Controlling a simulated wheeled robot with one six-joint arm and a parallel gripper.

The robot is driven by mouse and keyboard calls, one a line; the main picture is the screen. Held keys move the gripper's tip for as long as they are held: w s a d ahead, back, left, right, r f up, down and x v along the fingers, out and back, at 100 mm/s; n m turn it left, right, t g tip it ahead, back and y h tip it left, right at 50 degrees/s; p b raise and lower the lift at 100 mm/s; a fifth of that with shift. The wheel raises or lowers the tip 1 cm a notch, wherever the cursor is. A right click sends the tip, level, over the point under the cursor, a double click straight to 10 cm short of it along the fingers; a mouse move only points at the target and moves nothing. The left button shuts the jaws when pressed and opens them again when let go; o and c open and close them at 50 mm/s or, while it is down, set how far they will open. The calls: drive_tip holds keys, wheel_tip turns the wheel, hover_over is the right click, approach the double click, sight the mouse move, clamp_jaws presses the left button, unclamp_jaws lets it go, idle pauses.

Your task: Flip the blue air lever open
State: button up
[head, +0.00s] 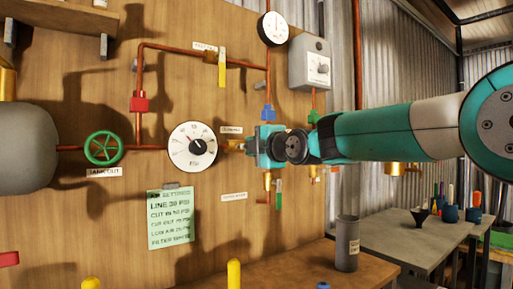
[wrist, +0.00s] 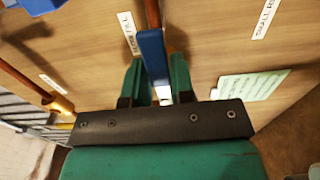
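In the wrist view a flat blue lever (wrist: 152,52) lies lengthwise between the green fingers of my gripper (wrist: 158,72). The fingers stand on either side of it, with a narrow gap visible on the right; contact on the left cannot be told. A pale metal part shows at the lever's near end. In the head view my gripper (head: 265,147) is at the wooden panel, right of the round dial gauge. A blue part (head: 268,113) shows on the copper pipe just above it; I cannot tell whether this is the same lever. My wrist hides the fingertips' surroundings there.
The wooden panel (head: 100,225) carries copper pipes, a green handwheel (head: 103,148), a dial gauge (head: 193,147), a yellow lever (head: 222,68) and a green lever (head: 278,192). A grey box (head: 310,63) is above my arm. A grey cylinder (head: 347,243) stands on the bench below.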

drive_tip(key=o, duration=0.3)
drive_tip(key=shift+s+d, duration=0.1)
drive_tip(key=b+v, duration=0.3)
drive_tip(key=v, duration=1.4)
drive_tip(key=shift+s+b, duration=0.1)
drive_tip(key=shift+b, duration=0.2)
